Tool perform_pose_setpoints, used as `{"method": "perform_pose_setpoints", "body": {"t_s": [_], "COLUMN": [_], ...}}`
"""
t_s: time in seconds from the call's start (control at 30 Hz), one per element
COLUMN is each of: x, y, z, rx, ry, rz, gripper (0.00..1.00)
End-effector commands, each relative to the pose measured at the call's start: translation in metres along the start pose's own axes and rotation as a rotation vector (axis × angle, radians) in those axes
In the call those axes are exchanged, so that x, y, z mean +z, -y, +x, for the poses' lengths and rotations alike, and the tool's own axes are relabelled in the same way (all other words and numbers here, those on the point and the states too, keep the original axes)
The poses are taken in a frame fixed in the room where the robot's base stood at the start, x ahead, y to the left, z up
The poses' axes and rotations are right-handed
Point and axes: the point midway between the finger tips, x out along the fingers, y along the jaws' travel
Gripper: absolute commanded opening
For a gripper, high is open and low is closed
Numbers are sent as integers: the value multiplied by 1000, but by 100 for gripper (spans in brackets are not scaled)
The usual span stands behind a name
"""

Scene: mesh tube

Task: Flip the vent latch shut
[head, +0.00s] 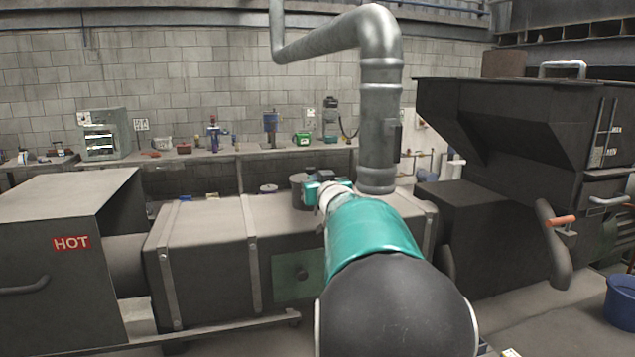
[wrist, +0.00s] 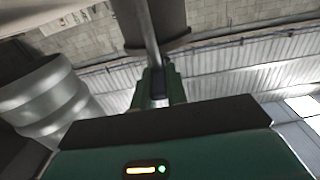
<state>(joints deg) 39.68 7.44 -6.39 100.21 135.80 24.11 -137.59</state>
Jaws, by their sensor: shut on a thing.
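A slim grey bar (wrist: 149,38), which looks like the vent latch, runs up in the wrist view across a dark round vent body (wrist: 178,22). My gripper (wrist: 160,78) is shut on the lower end of this bar, with one finger on each side. In the head view my gripper (head: 322,187) is small and partly hidden by my teal arm. It is beside a short dark cylinder (head: 301,190) on top of the long grey metal housing (head: 205,222). The latch itself cannot be made out in the head view.
A thick silver pipe (head: 381,120) rises just right of my gripper and also shows at left in the wrist view (wrist: 45,100). A dark hopper (head: 515,130) stands at right. A box marked HOT (head: 65,270) is at left. A workbench with tools runs behind.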

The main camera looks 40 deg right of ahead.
Motion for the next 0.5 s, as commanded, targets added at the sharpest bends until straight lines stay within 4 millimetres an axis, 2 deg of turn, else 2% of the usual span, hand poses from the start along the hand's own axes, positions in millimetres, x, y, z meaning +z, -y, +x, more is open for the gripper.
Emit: {"method": "perform_pose_setpoints", "body": {"t_s": [0.4,0.43,0.5], "x": [-1,-1,-1], "y": [-1,-1,-1], "z": [0,0,0], "rx": [7,7,7], "ry": [-1,-1,-1], "rz": [0,0,0], "gripper": [0,16,30]}}
